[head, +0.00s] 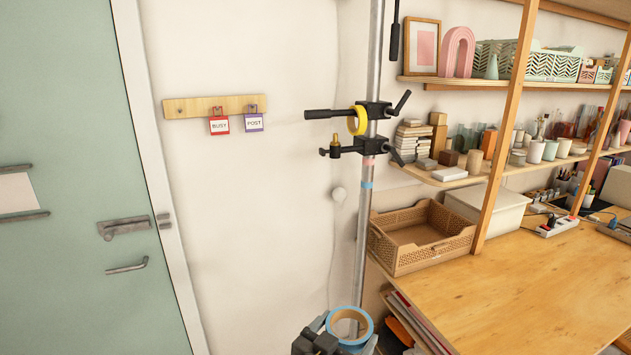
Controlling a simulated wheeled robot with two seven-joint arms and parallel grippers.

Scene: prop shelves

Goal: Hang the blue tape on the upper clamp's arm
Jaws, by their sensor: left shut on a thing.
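The blue tape (369,326) is a ring with a tan core, at the bottom of the head view. My left gripper (330,334) is shut on its near left side and holds it below the clamps. The upper clamp (376,111) sits on a metal pole, and its black arm (325,114) points left. A yellow tape roll (358,121) hangs around this arm close to the pole; the outer arm is bare. A lower clamp (369,146) has a shorter arm with a brass piece (336,141). My right gripper is not in view.
The metal pole (363,230) stands between bare wall and wooden desk (520,290).

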